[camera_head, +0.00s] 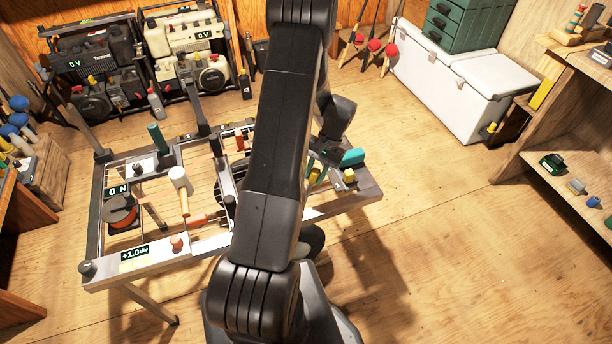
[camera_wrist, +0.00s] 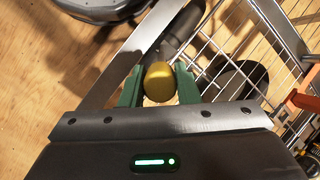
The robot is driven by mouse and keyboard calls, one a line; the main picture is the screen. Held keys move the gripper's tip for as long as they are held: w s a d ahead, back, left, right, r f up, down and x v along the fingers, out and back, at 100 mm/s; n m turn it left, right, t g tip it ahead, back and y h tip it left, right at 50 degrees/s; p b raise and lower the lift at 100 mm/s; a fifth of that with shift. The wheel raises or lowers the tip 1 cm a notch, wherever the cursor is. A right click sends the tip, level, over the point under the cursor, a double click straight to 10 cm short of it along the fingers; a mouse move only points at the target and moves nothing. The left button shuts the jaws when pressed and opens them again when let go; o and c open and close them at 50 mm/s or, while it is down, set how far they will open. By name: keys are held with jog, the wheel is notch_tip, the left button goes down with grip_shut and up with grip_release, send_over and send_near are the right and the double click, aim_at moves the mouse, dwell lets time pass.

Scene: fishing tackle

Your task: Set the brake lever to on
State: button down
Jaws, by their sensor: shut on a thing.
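A rounded yellow knob (camera_wrist: 159,82) sits between the two green fingers of my gripper (camera_wrist: 160,88) in the wrist view, with a finger against each side. My gripper is shut on this knob. A dark rod (camera_wrist: 184,30) shows behind the knob, beside a flat metal bar of the bench frame (camera_wrist: 135,50). I cannot read the lever's setting. In the head view a yellow knob (camera_head: 349,176) shows at the right end of the metal-framed bench (camera_head: 365,193). My arm hides much of that end and most of the gripper.
On the bench are an orange-brown reel (camera_head: 119,212), a white-headed mallet (camera_head: 180,180) and a "+1.0 div" display (camera_head: 134,253). Power units (camera_head: 190,50) stand behind. A white cooler (camera_head: 450,85) and a wooden shelf (camera_head: 560,125) stand at right. The floor between is clear.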

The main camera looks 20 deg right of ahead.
jog(key=shift+w+d+f, duration=0.1)
jog(key=shift+d, duration=0.4)
jog(key=c, duration=1.1)
grip_release()
jog(key=shift+d, duration=0.15)
jog(key=v, duration=1.3)
jog(key=shift+d+r, duration=0.2)
jog(key=shift+d, duration=0.15)
jog(key=shift+f, duration=0.1)
jog(key=shift+y, duration=0.3)
jog(key=x, duration=1.3)
jog(key=shift+a+f, duration=0.2)
jog(key=shift+f, duration=0.15)
